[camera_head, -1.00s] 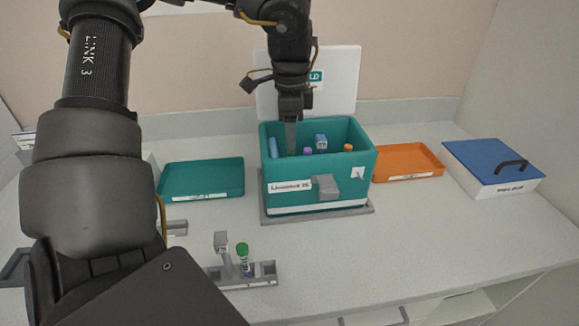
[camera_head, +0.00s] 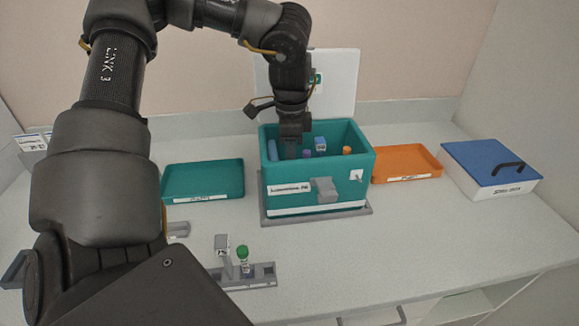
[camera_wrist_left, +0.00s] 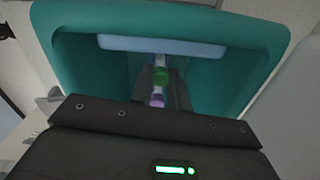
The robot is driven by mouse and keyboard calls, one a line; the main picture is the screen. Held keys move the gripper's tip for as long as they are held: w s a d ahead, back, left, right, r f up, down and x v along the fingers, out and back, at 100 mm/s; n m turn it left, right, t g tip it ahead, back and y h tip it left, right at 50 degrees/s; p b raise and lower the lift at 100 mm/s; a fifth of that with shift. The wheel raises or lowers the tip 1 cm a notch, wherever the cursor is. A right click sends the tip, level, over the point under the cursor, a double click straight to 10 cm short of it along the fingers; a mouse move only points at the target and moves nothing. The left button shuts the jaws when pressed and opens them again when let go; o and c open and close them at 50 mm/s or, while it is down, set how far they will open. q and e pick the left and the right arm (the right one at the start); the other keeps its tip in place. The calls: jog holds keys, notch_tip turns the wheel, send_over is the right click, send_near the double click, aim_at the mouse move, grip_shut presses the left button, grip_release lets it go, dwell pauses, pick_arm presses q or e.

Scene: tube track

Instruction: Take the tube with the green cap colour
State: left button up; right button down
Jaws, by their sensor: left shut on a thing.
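My left gripper (camera_head: 291,152) reaches down into the left part of an open teal box (camera_head: 318,198). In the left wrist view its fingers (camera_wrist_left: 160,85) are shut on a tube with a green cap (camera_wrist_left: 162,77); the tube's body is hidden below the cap. A purple cap (camera_wrist_left: 157,101) shows close beside it. In the head view a purple cap (camera_head: 306,154), a blue-and-white item (camera_head: 320,145) and an orange cap (camera_head: 346,150) show inside the box. Another green-capped tube (camera_head: 243,254) stands in a small grey rack (camera_head: 264,271) at the front. My right gripper is not in view.
A teal tray (camera_head: 202,182) lies left of the box and an orange tray (camera_head: 410,163) right of it. A white box with a blue lid (camera_head: 490,163) stands far right. The box's raised white lid (camera_head: 335,88) is behind it. The right front counter is clear.

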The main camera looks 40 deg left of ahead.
pick_arm(q)
notch_tip(320, 180, up, 10)
jog(key=b, duration=0.1)
dwell(0.5)
jog(key=shift+r, duration=0.1)
